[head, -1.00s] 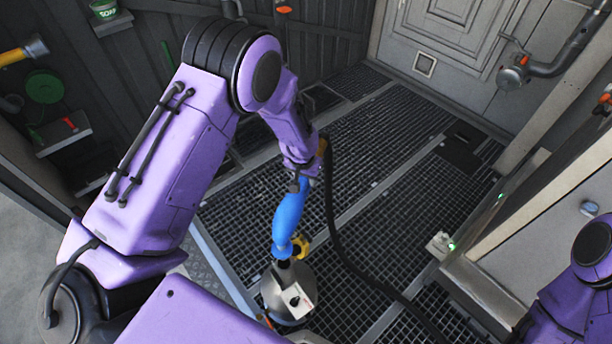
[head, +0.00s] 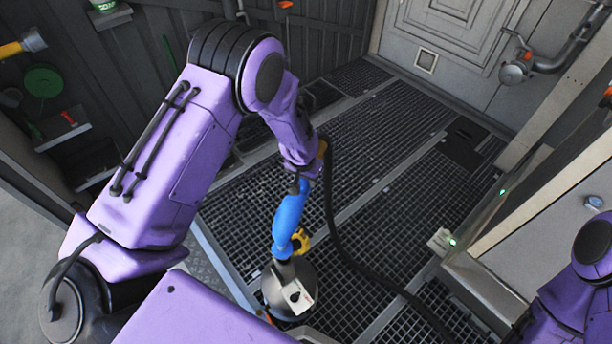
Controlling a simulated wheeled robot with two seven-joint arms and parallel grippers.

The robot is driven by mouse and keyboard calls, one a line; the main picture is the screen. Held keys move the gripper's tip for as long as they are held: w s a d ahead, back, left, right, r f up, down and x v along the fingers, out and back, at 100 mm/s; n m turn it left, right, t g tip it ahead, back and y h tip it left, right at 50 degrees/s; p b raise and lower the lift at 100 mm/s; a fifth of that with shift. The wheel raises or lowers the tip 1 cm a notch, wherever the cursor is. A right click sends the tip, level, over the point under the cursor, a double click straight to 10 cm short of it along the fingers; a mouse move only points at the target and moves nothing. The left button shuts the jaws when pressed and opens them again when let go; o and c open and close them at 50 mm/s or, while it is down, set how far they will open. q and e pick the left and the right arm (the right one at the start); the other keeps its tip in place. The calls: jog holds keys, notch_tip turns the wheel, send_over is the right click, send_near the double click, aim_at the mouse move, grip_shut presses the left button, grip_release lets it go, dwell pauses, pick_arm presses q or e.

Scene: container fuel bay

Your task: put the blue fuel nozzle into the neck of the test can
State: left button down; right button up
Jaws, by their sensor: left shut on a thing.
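The blue fuel nozzle (head: 288,218) points down, slightly tilted, in the middle of the head view. My left gripper (head: 302,180) is shut on its upper end; my own arm partly covers the jaws. The test can (head: 278,293), dark grey and rounded with a white label, stands below on the grating. The nozzle's lower end meets the can's top, where the neck is. I cannot tell how deep it sits in the neck. A yellow part (head: 301,241) shows beside the nozzle's lower end. My right arm shows at the lower right, but its gripper is out of view.
A black hose (head: 333,215) runs from the nozzle's upper end down to the right across the floor grating (head: 390,220). A ledge with a green light (head: 452,242) stands at the right. A green reel (head: 43,81) hangs at the left wall. The grating behind the hose is clear.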

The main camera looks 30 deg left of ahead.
aim_at(303, 181)
pick_arm(q)
jog(key=shift+s+b+x, duration=0.15)
jog(key=shift+b+x, duration=0.3)
jog(key=shift+x, duration=0.25)
jog(key=shift+s+b+x, duration=0.15)
jog(key=shift+b+x, duration=0.3)
jog(key=shift+x, duration=0.25)
jog(key=shift+f, duration=0.2)
jog(key=shift+s+b+x, duration=0.25)
jog(key=shift+b+x, duration=0.5)
jog(key=shift+x, duration=0.35)
jog(key=shift+s+b+x, duration=0.2)
jog(key=shift+b+x, duration=0.55)
jog(key=shift+x, duration=0.35)
jog(key=c, duration=0.6)
grip_release()
jog(key=shift+d, duration=0.1)
jog(key=v, duration=1)
jog(key=shift+r, duration=0.3)
